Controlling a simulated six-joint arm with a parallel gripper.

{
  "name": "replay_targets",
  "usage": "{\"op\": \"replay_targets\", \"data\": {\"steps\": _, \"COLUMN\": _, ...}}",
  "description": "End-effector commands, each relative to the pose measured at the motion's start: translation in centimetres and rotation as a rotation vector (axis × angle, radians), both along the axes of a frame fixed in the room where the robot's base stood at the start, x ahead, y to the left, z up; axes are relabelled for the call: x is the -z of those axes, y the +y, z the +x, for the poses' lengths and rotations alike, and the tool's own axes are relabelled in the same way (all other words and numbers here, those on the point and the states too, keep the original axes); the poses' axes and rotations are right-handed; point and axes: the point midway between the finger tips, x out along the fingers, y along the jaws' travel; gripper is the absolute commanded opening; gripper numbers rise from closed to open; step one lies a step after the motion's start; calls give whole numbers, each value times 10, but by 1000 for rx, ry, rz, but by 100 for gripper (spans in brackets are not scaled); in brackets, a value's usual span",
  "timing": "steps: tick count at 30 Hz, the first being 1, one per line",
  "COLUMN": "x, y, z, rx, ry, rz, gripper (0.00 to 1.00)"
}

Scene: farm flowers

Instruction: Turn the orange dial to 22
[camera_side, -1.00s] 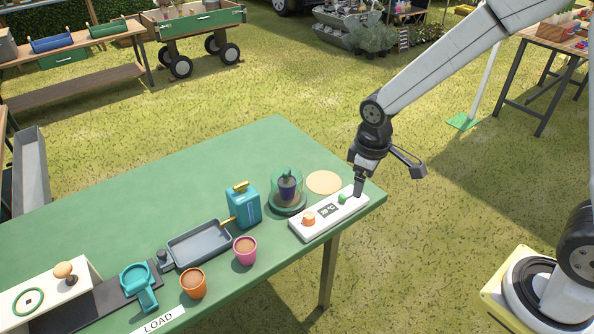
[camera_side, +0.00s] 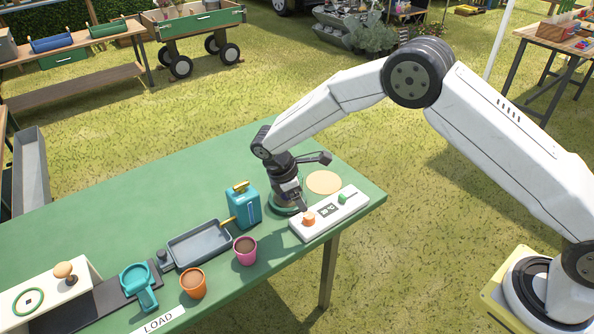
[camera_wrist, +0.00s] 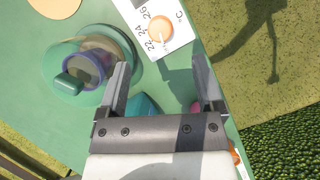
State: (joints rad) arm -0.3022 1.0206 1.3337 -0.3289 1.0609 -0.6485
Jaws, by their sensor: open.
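The orange dial (camera_side: 308,218) sits at the left end of a white control box (camera_side: 335,218) on the green table. In the wrist view the dial (camera_wrist: 160,29) is ringed by numbers, with 22, 24 and 26 readable. The box has a small dark display (camera_side: 328,210), too small to read surely, and a green lever (camera_side: 343,198). My gripper (camera_wrist: 160,80) is open and empty. In the wrist view the dial lies beyond the fingertips, roughly in line with the gap between them.
A teal can (camera_side: 243,204), a grey tray (camera_side: 200,243), a pink pot (camera_side: 245,250) and an orange pot (camera_side: 193,283) stand to the left. A round tan mat (camera_side: 323,182) lies behind the box.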

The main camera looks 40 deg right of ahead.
Motion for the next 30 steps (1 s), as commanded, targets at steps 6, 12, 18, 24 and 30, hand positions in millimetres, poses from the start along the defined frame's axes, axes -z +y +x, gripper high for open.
{"op": "replay_targets", "data": {"steps": 6, "x": 5, "y": 3, "z": 3, "rx": -28, "ry": 15, "rz": -12, "gripper": 85}}
{"op": "replay_targets", "data": {"steps": 12, "x": 7, "y": 2, "z": 2, "rx": -25, "ry": 15, "rz": -12, "gripper": 85}}
{"op": "replay_targets", "data": {"steps": 18, "x": 20, "y": -3, "z": 0, "rx": -25, "ry": 16, "rz": -13, "gripper": 85}}
{"op": "replay_targets", "data": {"steps": 24, "x": 42, "y": -11, "z": -4, "rx": -24, "ry": 17, "rz": -11, "gripper": 85}}
{"op": "replay_targets", "data": {"steps": 30, "x": 63, "y": -20, "z": -7, "rx": -24, "ry": 14, "rz": -11, "gripper": 85}}
